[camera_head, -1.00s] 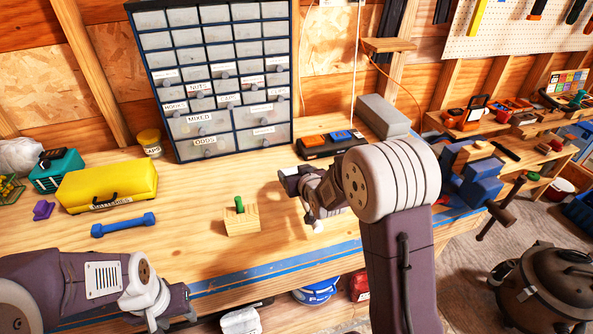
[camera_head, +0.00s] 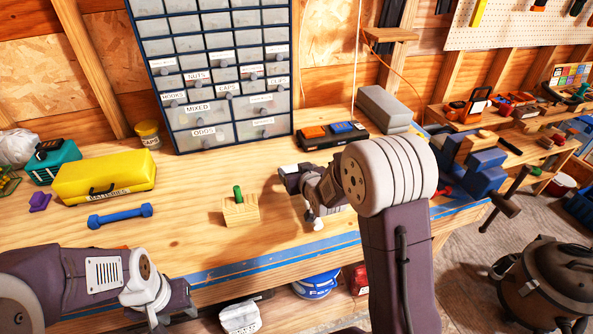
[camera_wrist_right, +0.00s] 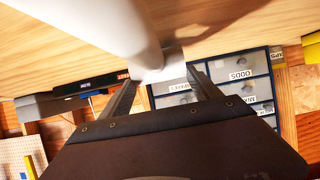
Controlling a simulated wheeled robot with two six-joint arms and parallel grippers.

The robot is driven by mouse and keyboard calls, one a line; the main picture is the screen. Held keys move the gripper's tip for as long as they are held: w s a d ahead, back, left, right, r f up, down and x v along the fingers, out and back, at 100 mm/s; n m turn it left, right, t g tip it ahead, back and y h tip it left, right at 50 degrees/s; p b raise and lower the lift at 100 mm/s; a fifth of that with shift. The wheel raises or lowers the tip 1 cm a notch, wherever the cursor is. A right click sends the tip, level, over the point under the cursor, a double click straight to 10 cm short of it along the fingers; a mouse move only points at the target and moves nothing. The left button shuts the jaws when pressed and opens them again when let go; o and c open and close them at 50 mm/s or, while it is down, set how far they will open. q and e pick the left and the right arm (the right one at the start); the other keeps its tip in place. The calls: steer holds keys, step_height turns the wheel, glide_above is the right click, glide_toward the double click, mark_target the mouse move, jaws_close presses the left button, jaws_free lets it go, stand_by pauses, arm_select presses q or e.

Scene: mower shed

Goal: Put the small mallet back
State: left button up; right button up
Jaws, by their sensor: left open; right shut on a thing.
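My right gripper (camera_head: 313,212) is over the bench, right of the wooden block, its fingers mostly hidden by my own wrist. In the right wrist view it is shut on a pale, smooth, rounded piece (camera_wrist_right: 160,65), which looks like part of the small mallet. A thick white cylinder (camera_wrist_right: 115,25) runs from there to the top edge. A small white end of the held thing (camera_head: 318,223) shows below my wrist in the head view.
On the bench (camera_head: 190,240) are a wooden block (camera_head: 240,214) with a green peg, a blue dumbbell-shaped thing (camera_head: 120,216), a yellow case (camera_head: 105,178) and a drawer cabinet (camera_head: 215,75). A blue vise (camera_head: 480,175) stands right. The bench front between my arms is clear.

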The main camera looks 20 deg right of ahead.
steer(key=shift+f, duration=0.2)
steer(key=o, duration=2)
steer(key=shift+c, duration=0.2)
steer(key=shift+s, duration=0.1)
steer(key=v, duration=0.9)
steer(key=shift+b, duration=0.4)
steer(key=shift+f, duration=0.1)
